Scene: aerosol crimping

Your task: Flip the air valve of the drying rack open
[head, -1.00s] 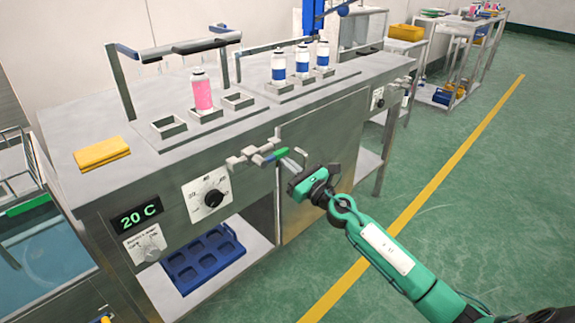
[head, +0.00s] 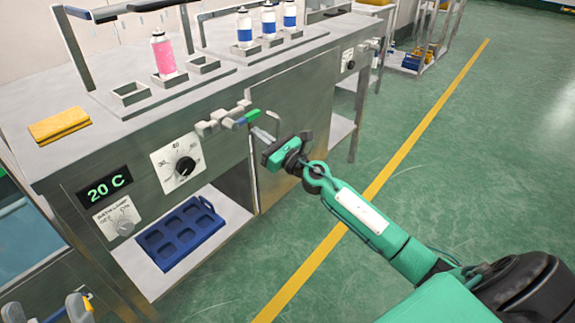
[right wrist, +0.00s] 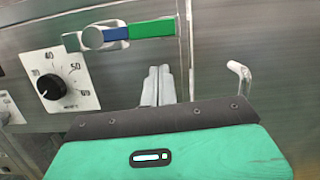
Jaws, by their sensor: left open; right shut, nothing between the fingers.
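The air valve (head: 215,124) sticks out from the front of the metal bench, just under its top edge. Its green lever (head: 247,117) points right. In the right wrist view the valve body (right wrist: 94,38), blue section (right wrist: 116,33) and green lever (right wrist: 152,28) lie in one nearly level line. My right gripper (head: 262,134) is shut and empty, just below and right of the lever. In the right wrist view its fingertips (right wrist: 158,72) are together below the lever, with a visible gap. My left gripper (head: 46,309) is open and empty at the bottom left.
A pink can (head: 163,55) stands in a holder on the bench, with several blue-and-white cans behind. A dial (head: 178,162) and a 20 C display (head: 104,187) are left of the valve. A cabinet handle (right wrist: 240,77) stands right of my right fingers.

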